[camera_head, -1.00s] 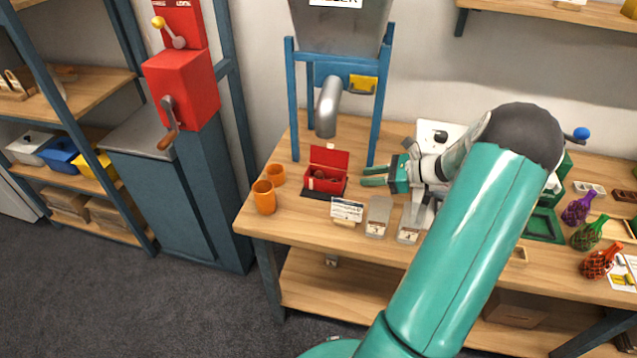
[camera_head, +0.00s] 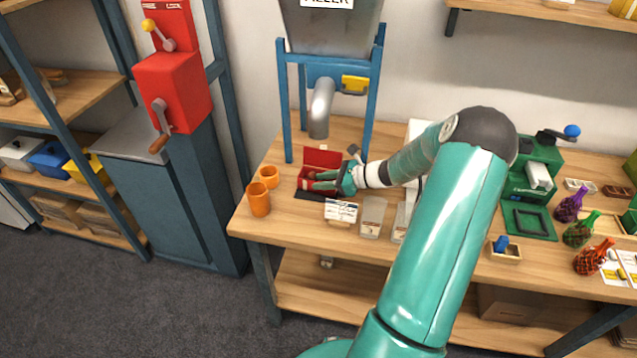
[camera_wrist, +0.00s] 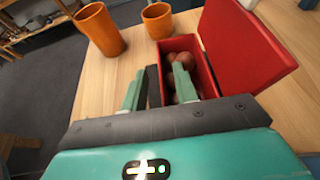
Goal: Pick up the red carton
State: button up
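The red carton (camera_head: 324,157) stands with its lid open on a dark pad on the workbench, below the metal spout. Brown chestnuts lie inside it in the wrist view, where its raised lid (camera_wrist: 245,45) leans to the right. My gripper (camera_head: 322,181) is at the carton, reaching in from the right and hiding part of its box. In the wrist view my gripper (camera_wrist: 158,85) has its two fingers apart. The right finger is over the carton's inside and the left finger is outside its left wall. Contact with the wall cannot be made out.
Two orange cups (camera_head: 259,198) stand left of the carton. A small sign (camera_head: 341,211) and clear bags (camera_head: 372,216) lie in front and to the right. The blue frame (camera_head: 284,110) of the hopper stands close behind. A green press (camera_head: 530,218) and net bags are further right.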

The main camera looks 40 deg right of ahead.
jog(key=shift+w+a+f, duration=0.2)
jog(key=shift+w+a, duration=0.05)
jog(key=shift+w, duration=0.15)
grip_shut()
jog(key=shift+r, duration=0.1)
